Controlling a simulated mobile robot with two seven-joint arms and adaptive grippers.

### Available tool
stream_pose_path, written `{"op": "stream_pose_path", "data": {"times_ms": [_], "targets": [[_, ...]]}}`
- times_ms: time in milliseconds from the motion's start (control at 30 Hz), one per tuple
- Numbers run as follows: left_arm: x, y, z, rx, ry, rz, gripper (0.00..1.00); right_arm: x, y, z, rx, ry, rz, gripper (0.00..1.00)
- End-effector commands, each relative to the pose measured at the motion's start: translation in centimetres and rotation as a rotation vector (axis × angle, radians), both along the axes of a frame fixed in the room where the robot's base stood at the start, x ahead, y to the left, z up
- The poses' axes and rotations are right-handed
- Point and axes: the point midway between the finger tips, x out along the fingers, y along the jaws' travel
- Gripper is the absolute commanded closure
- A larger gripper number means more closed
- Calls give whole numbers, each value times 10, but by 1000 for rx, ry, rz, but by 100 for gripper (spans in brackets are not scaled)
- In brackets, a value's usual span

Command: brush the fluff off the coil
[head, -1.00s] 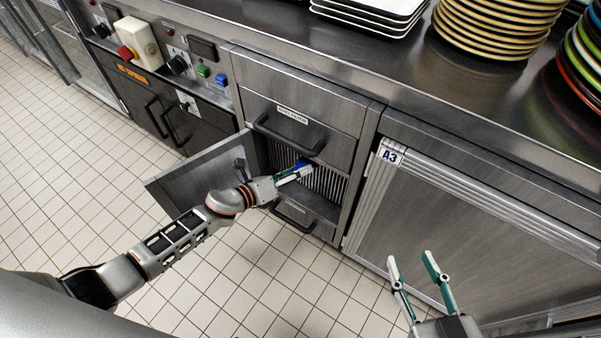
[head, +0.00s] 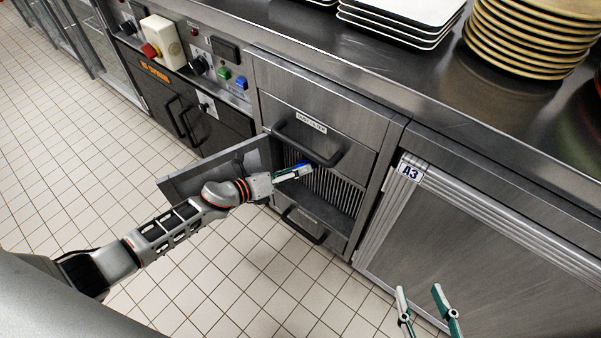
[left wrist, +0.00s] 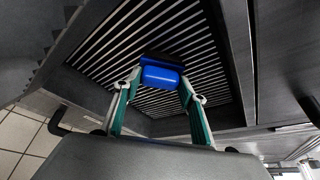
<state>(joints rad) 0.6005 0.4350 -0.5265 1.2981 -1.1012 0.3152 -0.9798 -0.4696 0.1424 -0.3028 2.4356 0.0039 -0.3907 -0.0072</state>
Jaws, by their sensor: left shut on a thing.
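The coil (head: 331,190) is a dark recess with light upright fins behind an open flap (head: 222,163) in the steel cabinet. It fills the upper middle of the left wrist view (left wrist: 120,45). My left gripper (head: 303,169) is at the upper left part of the coil, shut on a blue brush (left wrist: 161,76). In the left wrist view the brush lies between the fingertips, in front of the fins; I cannot tell whether it touches them. No fluff can be made out. My right gripper (head: 424,293) is open and empty, low in front of the A3 door.
A drawer with a black handle (head: 308,143) is above the coil opening, and another handle (head: 303,226) is below it. The A3 door (head: 480,235) is on the right. White trays (head: 400,22) and tan plates (head: 530,38) stand on the counter. The tiled floor is clear.

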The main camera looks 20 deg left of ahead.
Motion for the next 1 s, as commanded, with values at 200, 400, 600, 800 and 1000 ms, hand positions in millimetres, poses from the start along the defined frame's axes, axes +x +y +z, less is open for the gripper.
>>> {"op": "stream_pose_path", "data": {"times_ms": [200, 400, 600, 800, 1000], "targets": [[2, 2, 5, 0, -9, 5, 79, 1, 0, 2, 0, -3, 0, 60], [-14, 7, 4, 0, -4, 3, 79, 2, 0, 6, 0, -10, 0, 60], [-32, 12, 2, -1, -3, 1, 79, 3, 0, 8, 0, -15, 0, 60], [-49, 18, 1, -2, -1, 1, 79, 3, 0, 10, 0, -17, 0, 60], [-56, 20, 2, -1, -2, -1, 79, 4, 0, 10, 0, -18, 0, 60]]}}
